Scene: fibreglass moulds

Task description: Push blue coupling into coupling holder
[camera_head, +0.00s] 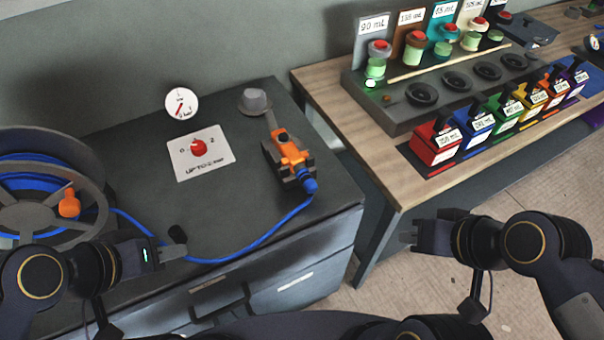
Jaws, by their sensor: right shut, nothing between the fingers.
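The blue coupling (307,181) is at the end of the blue hose (245,250), at the front end of the orange coupling holder (288,152) on the dark cabinet top. It lines up with the holder and seems to touch it; how deep it sits I cannot tell. My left gripper (175,250) is over the cabinet's front left, beside the hose and well left of the coupling. Its finger gap is not clear. My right gripper (405,236) is shut and empty, right of the cabinet and in front of the wooden bench, away from the coupling.
A hose reel (42,205) with an orange knob stands at the left. A panel with a red dial (199,148) and a gauge (181,103) are behind. A wooden bench (375,170) at the right carries colored boxes and a dark rack (430,95).

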